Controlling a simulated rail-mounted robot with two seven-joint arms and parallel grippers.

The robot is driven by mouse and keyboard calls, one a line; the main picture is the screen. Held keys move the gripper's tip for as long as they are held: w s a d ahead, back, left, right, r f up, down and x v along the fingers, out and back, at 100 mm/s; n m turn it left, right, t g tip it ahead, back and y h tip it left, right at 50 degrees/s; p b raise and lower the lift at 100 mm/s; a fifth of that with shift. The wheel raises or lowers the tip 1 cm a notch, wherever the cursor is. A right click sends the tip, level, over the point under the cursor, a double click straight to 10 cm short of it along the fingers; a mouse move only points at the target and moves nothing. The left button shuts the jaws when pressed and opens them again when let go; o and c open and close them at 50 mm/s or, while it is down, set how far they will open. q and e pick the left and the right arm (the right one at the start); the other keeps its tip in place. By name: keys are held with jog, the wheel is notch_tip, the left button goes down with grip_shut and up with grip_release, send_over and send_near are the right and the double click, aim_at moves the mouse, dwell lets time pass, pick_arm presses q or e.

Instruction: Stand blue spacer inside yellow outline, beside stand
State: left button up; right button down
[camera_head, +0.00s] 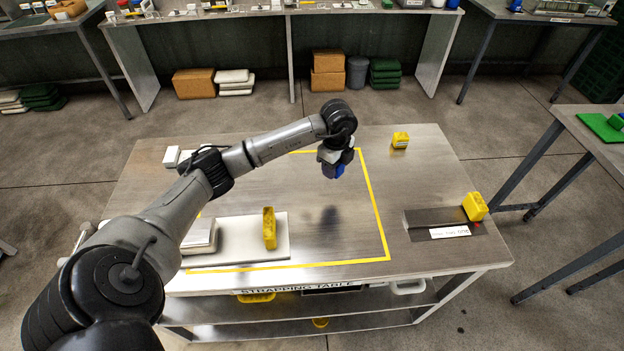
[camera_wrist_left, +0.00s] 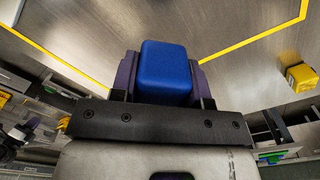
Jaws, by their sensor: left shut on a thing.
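The blue spacer (camera_head: 340,171) is a small rounded block. My left gripper (camera_head: 336,160) is shut on it and holds it above the table, within the right part of the yellow outline (camera_head: 375,205) as seen in the head view. In the left wrist view, the blue spacer (camera_wrist_left: 166,72) sits between the two fingers of the left gripper (camera_wrist_left: 165,85). A dark shadow lies on the table below it. A pale flat stand (camera_head: 275,246) lies inside the outline at the front left, with an upright yellow block (camera_head: 269,228) on it. My right gripper is not in view.
A yellow block (camera_head: 400,140) stands at the table's back right, outside the outline. Another yellow block (camera_head: 475,206) is on a dark labelled strip (camera_head: 420,219) at the right edge. A white block (camera_head: 171,156) is at the back left. The outline's right half is clear.

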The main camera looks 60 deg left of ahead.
pick_arm(q)
jog(key=b, duration=0.2)
send_over(316, 172)
notch_tip(316, 172, down, 6)
jog(key=shift+f, duration=0.15)
jog(key=shift+f+b, duration=0.7)
jog(key=shift+f, duration=1.3)
jog(key=o, duration=0.4)
jog(key=shift+f, duration=0.15)
jog(key=o, duration=0.5)
